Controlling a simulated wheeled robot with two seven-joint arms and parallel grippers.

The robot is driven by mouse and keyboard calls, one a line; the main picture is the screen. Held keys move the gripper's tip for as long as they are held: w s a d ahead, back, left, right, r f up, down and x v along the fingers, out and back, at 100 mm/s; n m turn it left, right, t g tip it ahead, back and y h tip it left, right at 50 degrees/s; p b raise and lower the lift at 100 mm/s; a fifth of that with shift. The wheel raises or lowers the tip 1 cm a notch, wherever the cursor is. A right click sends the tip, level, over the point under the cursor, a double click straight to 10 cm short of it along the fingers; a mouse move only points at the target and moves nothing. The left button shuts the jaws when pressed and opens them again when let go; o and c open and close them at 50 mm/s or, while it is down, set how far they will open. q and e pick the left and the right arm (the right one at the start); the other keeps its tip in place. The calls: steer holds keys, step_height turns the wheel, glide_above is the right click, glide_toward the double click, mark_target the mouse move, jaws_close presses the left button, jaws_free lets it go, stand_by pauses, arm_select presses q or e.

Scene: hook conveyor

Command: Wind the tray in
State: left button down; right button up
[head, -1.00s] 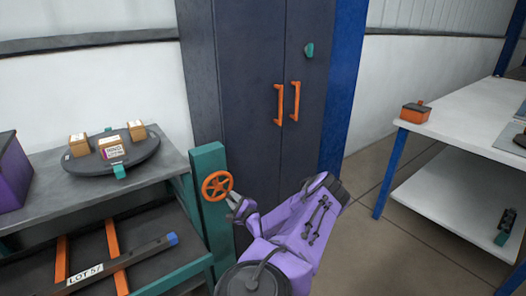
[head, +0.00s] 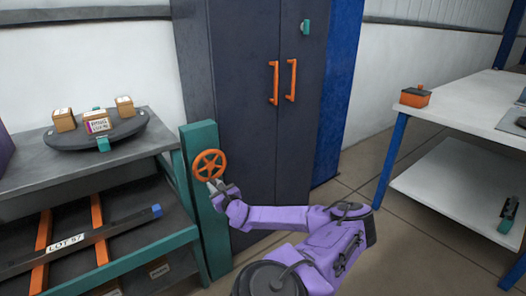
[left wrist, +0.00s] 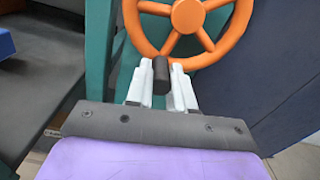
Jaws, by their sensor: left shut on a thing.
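The orange handwheel (head: 209,164) is mounted on a green post (head: 205,225). My left gripper (head: 214,186) is at the wheel's lower rim. In the left wrist view its two pale fingers are shut on the wheel's dark knob (left wrist: 161,75), one finger on each side. The wheel (left wrist: 187,15) fills the top of that view, its upper part cut off. A round dark tray (head: 70,140) with a green tab stands on the grey bench left of the post and carries three small cardboard boxes (head: 98,121). My right gripper is not in view.
Under the bench (head: 25,185), a dark bar labelled LOT 57 (head: 110,229) lies across orange rails. A dark cabinet (head: 245,120) with orange handles stands behind the post. A white table (head: 455,105) with an orange box (head: 415,97) is at right, with open floor between.

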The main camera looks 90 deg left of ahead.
arm_select(q)
steer(key=shift+s+d+m, duration=0.15)
steer(key=shift+m, duration=0.25)
steer(key=shift+b, duration=0.3)
steer(key=c, duration=1)
jaws_free()
steer(key=shift+b+v, duration=0.65)
steer(key=shift+v, duration=4.6)
steer(key=shift+s, duration=0.1)
